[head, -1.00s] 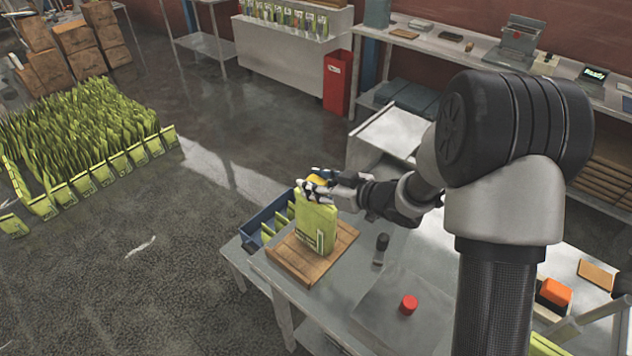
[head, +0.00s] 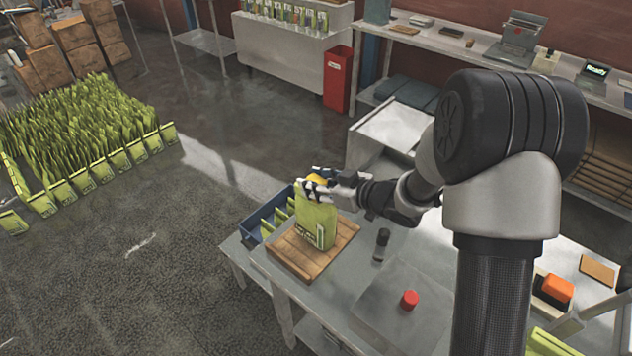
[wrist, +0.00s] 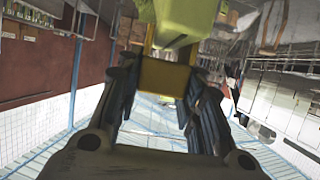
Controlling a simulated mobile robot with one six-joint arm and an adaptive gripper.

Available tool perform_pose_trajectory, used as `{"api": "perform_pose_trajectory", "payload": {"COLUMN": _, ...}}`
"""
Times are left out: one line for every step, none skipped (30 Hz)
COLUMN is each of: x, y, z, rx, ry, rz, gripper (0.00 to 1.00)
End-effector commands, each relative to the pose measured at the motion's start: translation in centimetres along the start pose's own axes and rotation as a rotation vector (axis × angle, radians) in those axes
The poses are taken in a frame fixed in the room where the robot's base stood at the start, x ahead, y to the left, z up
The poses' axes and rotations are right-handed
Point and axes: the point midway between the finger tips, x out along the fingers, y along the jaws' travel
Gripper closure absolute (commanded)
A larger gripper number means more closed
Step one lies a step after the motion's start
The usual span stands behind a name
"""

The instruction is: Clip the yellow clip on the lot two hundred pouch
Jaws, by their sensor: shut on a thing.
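A green pouch (head: 316,225) stands upright on a wooden board (head: 292,259) on the grey table. My gripper (head: 318,184) is at the top edge of the pouch, shut on the yellow clip (head: 318,180). In the wrist view the yellow clip (wrist: 164,84) sits between my two fingers, and the green pouch (wrist: 187,22) is just beyond it. The pouch's lot number is too small to read. I cannot tell whether the clip grips the pouch's top edge.
A blue bin (head: 262,222) with green pouches is behind the board. A dark cylinder (head: 381,244) and a red-capped item (head: 409,300) are to the right on the table. Many green pouches (head: 80,140) stand on the floor at left. A red bin (head: 337,79) is beyond.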

Motion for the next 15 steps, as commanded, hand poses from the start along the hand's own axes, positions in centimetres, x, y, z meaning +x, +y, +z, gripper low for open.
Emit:
{"api": "perform_pose_trajectory", "payload": {"x": 0.06, "y": 0.0, "z": 0.13, "rx": 0.0, "ry": 0.0, "rz": 0.0, "gripper": 0.82}}
{"api": "perform_pose_trajectory", "payload": {"x": 0.07, "y": 0.0, "z": 0.17, "rx": 0.0, "ry": 0.0, "rz": 0.0, "gripper": 0.82}}
{"api": "perform_pose_trajectory", "payload": {"x": 0.1, "y": 0.0, "z": 0.23, "rx": 0.0, "ry": 0.0, "rz": 0.0, "gripper": 0.82}}
{"api": "perform_pose_trajectory", "payload": {"x": 0.12, "y": 0.0, "z": 0.27, "rx": 0.0, "ry": 0.0, "rz": 0.0, "gripper": 0.82}}
{"api": "perform_pose_trajectory", "payload": {"x": 0.13, "y": 0.01, "z": 0.31, "rx": 0.0, "ry": 0.0, "rz": 0.0, "gripper": 0.82}}
{"api": "perform_pose_trajectory", "payload": {"x": 0.16, "y": 0.01, "z": 0.36, "rx": 0.0, "ry": 0.0, "rz": 0.0, "gripper": 0.82}}
{"api": "perform_pose_trajectory", "payload": {"x": 0.17, "y": 0.01, "z": 0.41, "rx": 0.0, "ry": 0.0, "rz": 0.0, "gripper": 0.82}}
{"api": "perform_pose_trajectory", "payload": {"x": 0.19, "y": 0.0, "z": 0.45, "rx": 0.0, "ry": 0.0, "rz": 0.0, "gripper": 0.82}}
{"api": "perform_pose_trajectory", "payload": {"x": 0.22, "y": 0.0, "z": 0.5, "rx": 0.0, "ry": 0.0, "rz": 0.0, "gripper": 0.82}}
{"api": "perform_pose_trajectory", "payload": {"x": 0.23, "y": 0.0, "z": 0.54, "rx": 0.0, "ry": 0.0, "rz": 0.0, "gripper": 0.82}}
{"api": "perform_pose_trajectory", "payload": {"x": 0.25, "y": 0.01, "z": 0.58, "rx": 0.0, "ry": 0.0, "rz": 0.0, "gripper": 0.82}}
{"api": "perform_pose_trajectory", "payload": {"x": 0.27, "y": 0.01, "z": 0.64, "rx": 0.0, "ry": 0.0, "rz": 0.0, "gripper": 0.82}}
{"api": "perform_pose_trajectory", "payload": {"x": 0.29, "y": 0.01, "z": 0.68, "rx": 0.0, "ry": 0.0, "rz": 0.0, "gripper": 0.82}}
{"api": "perform_pose_trajectory", "payload": {"x": 0.31, "y": 0.01, "z": 0.72, "rx": 0.0, "ry": 0.0, "rz": 0.0, "gripper": 0.82}}
{"api": "perform_pose_trajectory", "payload": {"x": 0.33, "y": 0.01, "z": 0.77, "rx": 0.0, "ry": 0.0, "rz": 0.0, "gripper": 0.82}}
